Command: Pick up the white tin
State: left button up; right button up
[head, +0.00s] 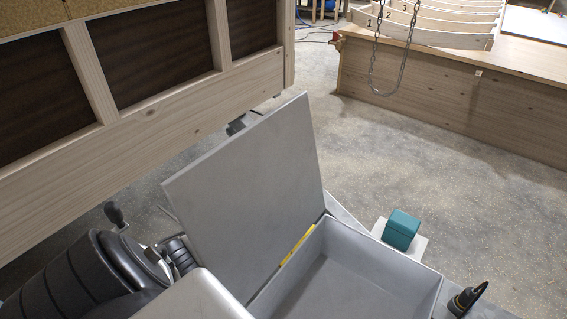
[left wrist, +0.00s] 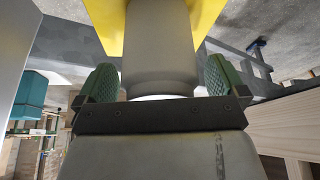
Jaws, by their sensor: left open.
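In the left wrist view, a pale grey-white cylinder (left wrist: 160,45), which looks like the white tin, stands between the two green ribbed fingers of my left gripper (left wrist: 160,82). The gripper is open, with a finger on each side of the cylinder. Small gaps appear to separate the fingers from it, though contact is hard to judge. Its lower end shows a bright white edge by the palm. I cannot make out the tin or my left gripper in the head view. My right gripper is in neither view.
A grey box (head: 398,262) has its lid (head: 250,190) raised. A teal box (head: 401,229) stands beside it. Wooden panelling (head: 165,115) fills the upper left, and a chain (head: 402,72) hangs before a wooden bench (head: 450,95). A yellow surface (left wrist: 108,22) lies beyond the cylinder.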

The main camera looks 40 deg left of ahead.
pick_arm(q)
jog(key=shift+w+f, duration=0.15)
jog(key=shift+f, duration=0.15)
jog(key=shift+r, duration=0.1)
jog(key=c, duration=1.2)
